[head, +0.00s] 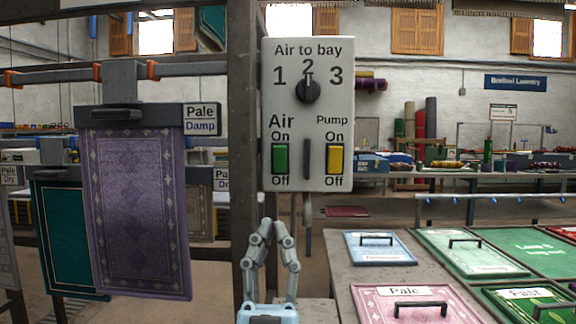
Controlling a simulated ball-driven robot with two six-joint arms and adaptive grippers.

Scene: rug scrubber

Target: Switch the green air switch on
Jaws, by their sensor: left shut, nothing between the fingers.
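The green air switch (280,159) is a rocker at the lower left of a white control panel (346,110). "Air" and "On" are printed above it and "Off" below it. I cannot tell which end of the rocker is pressed in. My left gripper (272,226) points up from the bottom of the head view, below the panel's lower left corner. Its fingertips are shut and empty, and appear apart from the switch. My right gripper is not in view.
A yellow pump switch (335,159) is right of the green one, with a dark lever (306,158) between them. A dial (308,90) above points to 2. A grey post (243,130) stands left of the panel. A purple rug (137,215) hangs further left.

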